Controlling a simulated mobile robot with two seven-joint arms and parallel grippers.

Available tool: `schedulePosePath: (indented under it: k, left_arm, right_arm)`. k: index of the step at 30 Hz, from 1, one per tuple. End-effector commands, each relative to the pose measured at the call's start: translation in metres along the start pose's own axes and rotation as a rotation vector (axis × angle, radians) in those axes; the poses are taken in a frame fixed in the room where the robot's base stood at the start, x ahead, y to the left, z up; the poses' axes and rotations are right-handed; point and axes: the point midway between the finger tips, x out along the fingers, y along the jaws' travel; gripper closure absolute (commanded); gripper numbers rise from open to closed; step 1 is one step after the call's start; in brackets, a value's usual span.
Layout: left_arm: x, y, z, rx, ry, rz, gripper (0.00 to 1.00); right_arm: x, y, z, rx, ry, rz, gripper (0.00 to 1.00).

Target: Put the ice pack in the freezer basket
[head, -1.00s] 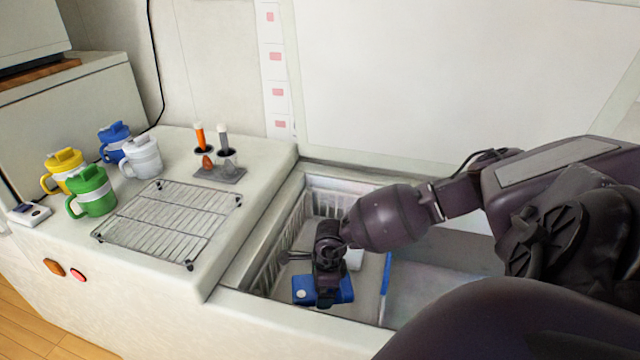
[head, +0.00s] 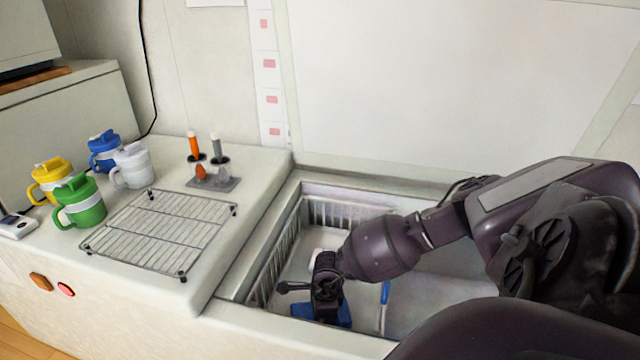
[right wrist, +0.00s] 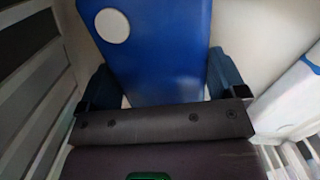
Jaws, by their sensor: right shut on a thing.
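The ice pack (right wrist: 160,45) is a blue slab with a round white spot. In the right wrist view it stands between my two right fingers, which are shut on it. In the head view my right gripper (head: 326,300) reaches down inside the white slatted freezer basket (head: 285,250), near its front side. Only part of the blue pack (head: 308,311) shows there, below the gripper. The gripper hides the rest, and I cannot tell whether the pack touches the basket floor. My left gripper is not in view.
A wire rack (head: 160,232), several mugs such as the green one (head: 78,202), and a small grey holder (head: 213,183) stand on the counter at left. The freezer rim surrounds my right arm.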

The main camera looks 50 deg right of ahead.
Motion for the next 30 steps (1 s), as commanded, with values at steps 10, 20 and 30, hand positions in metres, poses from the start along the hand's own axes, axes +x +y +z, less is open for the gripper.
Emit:
schedulePosePath:
  k: [10, 20, 30]
  left_arm:
    - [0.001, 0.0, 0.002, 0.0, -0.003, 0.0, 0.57]
    - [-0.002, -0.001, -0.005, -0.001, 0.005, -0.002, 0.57]
    - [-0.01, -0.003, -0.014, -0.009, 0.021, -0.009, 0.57]
  right_arm:
    - [0.003, 0.0, 0.0, 0.0, 0.0, 0.0, 0.0]
    - [-0.029, -0.001, 0.001, 0.0, -0.004, -0.004, 0.0]
    - [-0.092, -0.001, 0.0, -0.001, -0.002, -0.004, 0.0]
